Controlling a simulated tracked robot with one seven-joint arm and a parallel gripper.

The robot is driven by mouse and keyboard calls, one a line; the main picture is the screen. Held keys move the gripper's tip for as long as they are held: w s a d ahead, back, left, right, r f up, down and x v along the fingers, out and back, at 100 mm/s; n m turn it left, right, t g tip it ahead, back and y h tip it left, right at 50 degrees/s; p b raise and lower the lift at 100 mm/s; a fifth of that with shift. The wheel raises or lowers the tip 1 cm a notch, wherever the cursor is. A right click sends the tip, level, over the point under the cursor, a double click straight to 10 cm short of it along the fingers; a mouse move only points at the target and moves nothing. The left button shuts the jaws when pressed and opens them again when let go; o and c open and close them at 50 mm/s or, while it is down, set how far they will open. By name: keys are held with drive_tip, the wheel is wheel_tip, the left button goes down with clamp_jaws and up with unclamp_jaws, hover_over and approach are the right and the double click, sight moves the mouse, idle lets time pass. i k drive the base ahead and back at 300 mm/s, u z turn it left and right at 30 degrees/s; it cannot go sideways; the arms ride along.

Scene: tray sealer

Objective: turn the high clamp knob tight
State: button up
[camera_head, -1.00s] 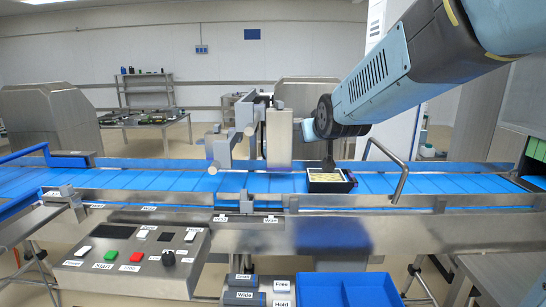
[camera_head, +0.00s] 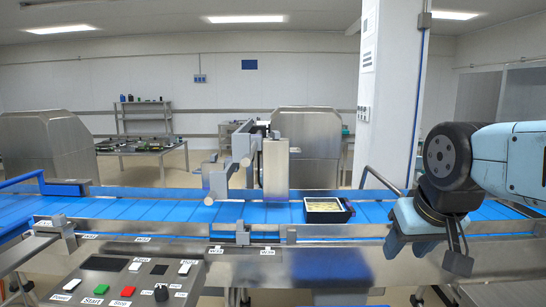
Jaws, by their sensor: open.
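I cannot single out the high clamp knob for certain. Small metal clamp-like blocks sit on the conveyor's front rail, a left one (camera_head: 242,232) and a right one (camera_head: 290,237). Small white labels, a left label (camera_head: 216,250) and a right label (camera_head: 267,250), hang below them, too small to read surely. My gripper (camera_head: 426,252) is in front of the rail at the right, pointing down, open and empty. It is well to the right of both blocks and touches neither. A metal post assembly (camera_head: 275,172) stands over the belt.
A black tray with yellow contents (camera_head: 326,210) sits on the blue belt (camera_head: 130,208). A bent metal handle (camera_head: 382,182) rises between the tray and my arm. A control panel (camera_head: 130,278) with buttons and a black knob (camera_head: 161,292) is at lower left.

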sight(275, 135)
drive_tip(key=z, duration=1.4)
drive_tip(key=k, duration=1.25)
drive_tip(key=u, duration=1.35)
drive_tip(key=i, duration=1)
